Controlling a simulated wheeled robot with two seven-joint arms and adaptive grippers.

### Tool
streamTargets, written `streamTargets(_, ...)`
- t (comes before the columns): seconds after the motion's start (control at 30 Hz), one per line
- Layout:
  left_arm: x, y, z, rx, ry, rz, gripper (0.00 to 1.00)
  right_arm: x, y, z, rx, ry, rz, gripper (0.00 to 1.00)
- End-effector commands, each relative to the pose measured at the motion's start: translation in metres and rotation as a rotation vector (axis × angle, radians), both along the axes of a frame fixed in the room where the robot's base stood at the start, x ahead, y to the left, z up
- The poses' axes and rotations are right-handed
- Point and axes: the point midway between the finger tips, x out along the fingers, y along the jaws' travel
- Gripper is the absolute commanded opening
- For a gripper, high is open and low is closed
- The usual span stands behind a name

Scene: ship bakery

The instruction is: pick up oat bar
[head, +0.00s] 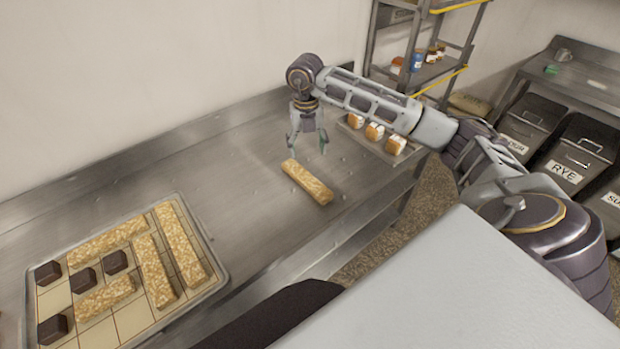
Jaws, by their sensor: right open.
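An oat bar (307,182), pale and grainy, lies alone on the steel counter (240,180), slanting down to the right. My right gripper (307,150) points down just above and behind its upper left end. Its fingers are apart with nothing between them. I cannot tell whether a fingertip touches the bar. More oat bars (153,270) lie on a gridded tray (128,318) at the lower left. My left gripper does not show.
Several dark blocks (53,330) share the tray with the oat bars. Small loaves (374,131) sit on another tray behind my right forearm. A shelf rack (440,72) and labelled bins (567,160) stand beyond. The counter between tray and lone bar is clear.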

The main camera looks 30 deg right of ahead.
Motion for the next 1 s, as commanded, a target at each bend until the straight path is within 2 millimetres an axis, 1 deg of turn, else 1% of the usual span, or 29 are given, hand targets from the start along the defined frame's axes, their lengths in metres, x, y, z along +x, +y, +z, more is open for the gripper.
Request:
streamTargets(0.57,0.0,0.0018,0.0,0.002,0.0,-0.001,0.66,0.0,0.0027,0.0002,0.011,0.0,0.227,0.7)
streamTargets(1.0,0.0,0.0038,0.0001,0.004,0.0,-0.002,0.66,0.0008,0.0034,0.0002,0.014,-0.002,0.501,0.7)
